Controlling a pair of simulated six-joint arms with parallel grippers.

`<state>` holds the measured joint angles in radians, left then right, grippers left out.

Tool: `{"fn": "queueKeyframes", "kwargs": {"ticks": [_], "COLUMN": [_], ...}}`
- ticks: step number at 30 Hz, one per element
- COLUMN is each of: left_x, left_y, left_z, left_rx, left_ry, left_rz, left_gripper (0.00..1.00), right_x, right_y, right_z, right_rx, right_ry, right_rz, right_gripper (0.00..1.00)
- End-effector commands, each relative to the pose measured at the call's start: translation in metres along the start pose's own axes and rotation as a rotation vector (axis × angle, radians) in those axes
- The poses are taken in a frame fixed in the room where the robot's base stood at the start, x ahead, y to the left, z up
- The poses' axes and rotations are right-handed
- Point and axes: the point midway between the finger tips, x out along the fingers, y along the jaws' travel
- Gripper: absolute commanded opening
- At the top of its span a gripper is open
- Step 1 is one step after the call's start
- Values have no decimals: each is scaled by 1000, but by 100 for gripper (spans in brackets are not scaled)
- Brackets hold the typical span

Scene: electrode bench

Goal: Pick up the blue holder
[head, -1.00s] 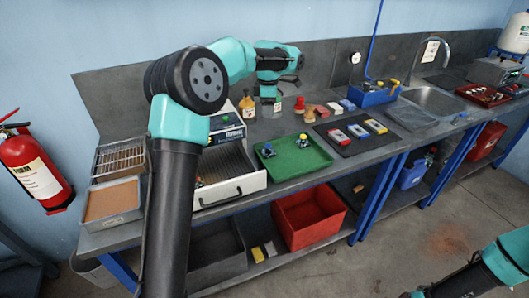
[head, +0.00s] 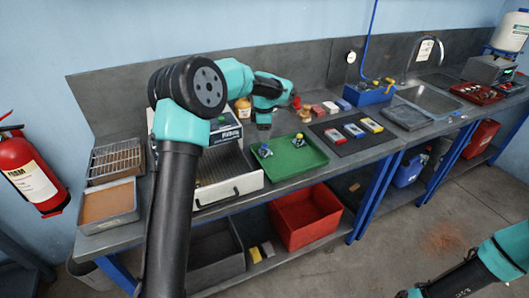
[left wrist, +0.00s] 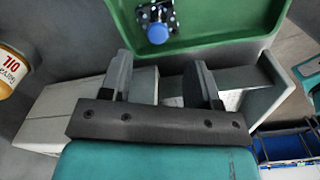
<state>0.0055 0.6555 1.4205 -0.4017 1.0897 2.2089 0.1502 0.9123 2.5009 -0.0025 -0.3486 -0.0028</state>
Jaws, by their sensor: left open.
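A green tray (head: 300,163) on the bench holds two small pieces with blue on them. The left piece (head: 264,150) is near the tray's left edge and the right piece (head: 299,140) is farther back. Both are too small there to tell apart well. The left wrist view shows one piece with a round blue top (left wrist: 158,33) on a dark, white-dotted base, in the tray near its edge. My left gripper (head: 263,130) is open and empty (left wrist: 163,75), above the bench just left of and behind the tray. My right gripper is out of view; only its arm shows at lower right.
A grey drawer unit (head: 228,188) with an open drawer stands left of the tray. An oil jar (left wrist: 12,68) is near my left gripper. A dark mat (head: 352,140) with coloured boxes lies to the right, and a blue box (head: 368,96) stands behind it.

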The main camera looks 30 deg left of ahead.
Motion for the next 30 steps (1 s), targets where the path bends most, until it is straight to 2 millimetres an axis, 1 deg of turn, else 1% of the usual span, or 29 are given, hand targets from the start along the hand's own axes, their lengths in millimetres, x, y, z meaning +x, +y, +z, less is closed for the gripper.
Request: {"fn": "queueKeyframes", "kwargs": {"ticks": [1,5,16,19,23,27,30], "left_x": [9,21,24,29,44,63,73], "left_y": [0,0,0,0,2,3,3], "left_z": [0,0,0,1,2,2,2], "left_rx": [0,1,1,1,1,1,0], "left_ry": [2,1,0,0,1,2,1], "left_rz": [-3,-2,0,-1,-4,-3,-2], "left_gripper": [56,56,56,56,56,56,56], "right_x": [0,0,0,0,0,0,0], "right_y": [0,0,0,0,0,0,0], "right_z": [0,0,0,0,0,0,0], "right_rx": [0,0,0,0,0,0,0], "right_ry": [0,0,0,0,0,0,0], "right_rz": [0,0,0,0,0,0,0], "right_gripper": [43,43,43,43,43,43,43]}}
